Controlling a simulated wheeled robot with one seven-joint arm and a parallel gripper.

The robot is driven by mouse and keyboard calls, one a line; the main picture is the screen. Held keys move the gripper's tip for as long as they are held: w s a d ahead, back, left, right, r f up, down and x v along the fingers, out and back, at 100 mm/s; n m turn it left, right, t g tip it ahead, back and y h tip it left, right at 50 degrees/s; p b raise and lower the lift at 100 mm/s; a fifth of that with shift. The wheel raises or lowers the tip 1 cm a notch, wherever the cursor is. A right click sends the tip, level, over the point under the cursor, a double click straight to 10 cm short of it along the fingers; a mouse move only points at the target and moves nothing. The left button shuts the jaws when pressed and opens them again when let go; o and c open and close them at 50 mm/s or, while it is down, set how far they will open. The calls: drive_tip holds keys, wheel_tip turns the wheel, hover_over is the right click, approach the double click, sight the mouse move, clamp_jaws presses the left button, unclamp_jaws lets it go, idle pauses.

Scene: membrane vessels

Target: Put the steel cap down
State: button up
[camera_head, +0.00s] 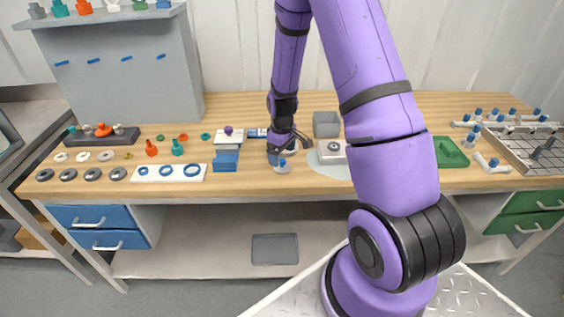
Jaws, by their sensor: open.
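My gripper (282,158) is low over the middle of the bench, pointing down, and is open. A small pale round piece with a blue top (282,167) is right at or just below its fingertips. I cannot tell whether they touch. I cannot make out for certain which piece is the steel cap. A light metal block with a round dark feature on top (333,150) stands to the right of the gripper, on a pale round mat (322,166). My arm hides part of the bench on the right.
A blue block (226,161) and a white strip with blue rings (168,173) lie left of the gripper. Several dark rings (92,174) lie further left. A grey bin (326,124) is behind. A green tray (449,152) and a metal rack (530,150) are at right.

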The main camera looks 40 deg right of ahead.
wheel_tip(320, 180, up, 7)
wheel_tip(320, 180, up, 11)
drive_tip(key=m+t, duration=0.1)
hover_over(282, 160)
drive_tip(key=s+a, duration=0.3)
drive_tip(key=a, duration=0.1)
drive_tip(key=s+a+r+m+t, duration=0.1)
drive_tip(key=s+a+r, duration=0.15)
drive_tip(key=r, duration=0.25)
drive_tip(key=s+a+r+t, duration=0.1)
drive_tip(key=s+r, duration=0.2)
drive_tip(key=r, duration=0.2)
drive_tip(key=s+a+r+m+t, duration=0.1)
drive_tip(key=s+a+r, duration=0.1)
drive_tip(key=s+r, duration=0.3)
drive_tip(key=s+a+r+m+t, duration=0.1)
drive_tip(key=s+a+r, duration=0.2)
drive_tip(key=s, duration=1)
drive_tip(key=shift+a+r, duration=0.3)
drive_tip(key=shift+r, duration=0.55)
